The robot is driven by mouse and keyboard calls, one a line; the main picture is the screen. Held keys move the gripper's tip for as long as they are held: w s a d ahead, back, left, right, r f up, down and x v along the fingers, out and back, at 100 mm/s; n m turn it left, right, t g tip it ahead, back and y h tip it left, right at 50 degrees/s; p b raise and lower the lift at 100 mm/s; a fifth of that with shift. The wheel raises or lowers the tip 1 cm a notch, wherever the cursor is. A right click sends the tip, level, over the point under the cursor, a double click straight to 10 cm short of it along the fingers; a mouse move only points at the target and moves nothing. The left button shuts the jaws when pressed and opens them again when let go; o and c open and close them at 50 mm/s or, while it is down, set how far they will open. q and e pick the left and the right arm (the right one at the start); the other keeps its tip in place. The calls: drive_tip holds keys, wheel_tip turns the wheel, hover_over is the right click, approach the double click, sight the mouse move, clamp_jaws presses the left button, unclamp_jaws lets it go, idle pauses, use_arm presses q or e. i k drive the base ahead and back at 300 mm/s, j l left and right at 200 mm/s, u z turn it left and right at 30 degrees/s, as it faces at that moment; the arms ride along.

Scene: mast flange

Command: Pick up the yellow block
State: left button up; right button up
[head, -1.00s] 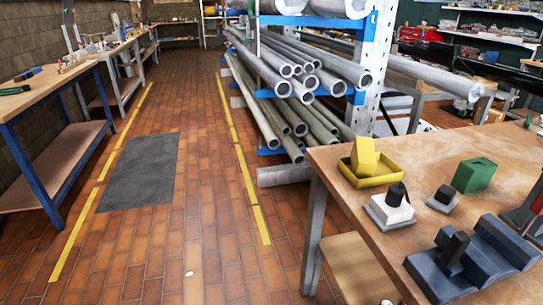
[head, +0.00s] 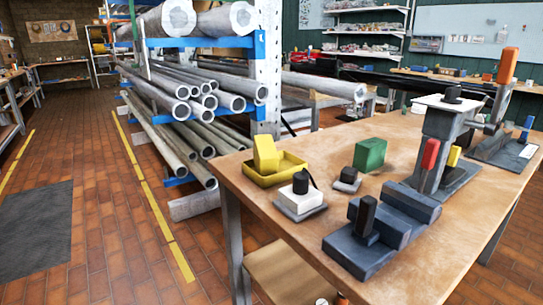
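The yellow block (head: 265,153) stands tilted in a shallow yellow tray (head: 285,172) at the left back corner of the wooden table (head: 335,250). Its upper part rises above the tray rim, and its lower end is hidden by the tray's front wall. Neither of my grippers shows clearly in the head view.
Close to the tray are a white block with a black knob (head: 301,192), a small black-knobbed piece (head: 347,178) and a green block (head: 370,154). A dark blue fixture (head: 380,228) and a clamp with a red handle (head: 429,155) stand further right. A pipe rack (head: 190,95) is behind.

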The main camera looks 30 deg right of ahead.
sight(266, 158)
drive_tip(key=l+z, duration=0.1)
drive_tip(key=z, duration=0.85)
